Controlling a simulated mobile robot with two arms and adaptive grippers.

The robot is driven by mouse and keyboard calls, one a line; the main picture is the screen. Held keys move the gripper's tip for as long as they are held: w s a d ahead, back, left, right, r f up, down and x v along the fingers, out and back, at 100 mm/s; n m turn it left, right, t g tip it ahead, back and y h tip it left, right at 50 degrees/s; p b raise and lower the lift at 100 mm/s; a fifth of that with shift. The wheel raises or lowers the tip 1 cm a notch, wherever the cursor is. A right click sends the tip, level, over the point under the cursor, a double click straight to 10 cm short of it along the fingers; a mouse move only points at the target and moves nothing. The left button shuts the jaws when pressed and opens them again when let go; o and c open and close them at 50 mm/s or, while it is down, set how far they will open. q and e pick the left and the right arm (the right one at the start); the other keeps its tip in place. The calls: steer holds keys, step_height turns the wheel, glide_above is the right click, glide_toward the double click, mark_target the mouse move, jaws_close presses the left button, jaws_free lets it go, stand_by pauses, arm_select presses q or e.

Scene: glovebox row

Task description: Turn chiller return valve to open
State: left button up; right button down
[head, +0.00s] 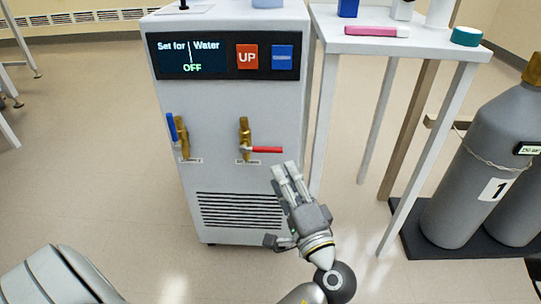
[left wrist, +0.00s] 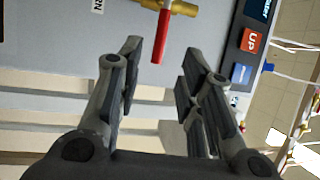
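The chiller (head: 236,175) is a white cabinet with two brass valves on its front. The right valve (head: 244,135) has a red handle (head: 264,150) lying level and pointing right, across the upright brass body. In the left wrist view the red handle (left wrist: 161,38) shows ahead, between the finger directions, beside a label ending in "RN" (left wrist: 98,5). The left valve's blue handle (head: 171,127) points up. My left gripper (head: 284,170) is open and empty, just below and right of the red handle, not visibly touching it. My right gripper is not in view.
The chiller panel (head: 190,57) reads "OFF", beside a red UP button (head: 247,57) and a blue button (head: 282,57). A white table (head: 400,45) stands close on the right with small items. Grey gas cylinders (head: 470,180) stand further right. Floor left of the chiller is clear.

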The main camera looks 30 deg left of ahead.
mark_target(272, 152)
arm_select(q)
steer(key=b+x, duration=0.2)
steer(key=x, duration=0.7)
steer(key=shift+w+a, duration=0.1)
steer(key=shift+a, duration=0.05)
steer(key=shift+c, duration=0.2)
jaws_close()
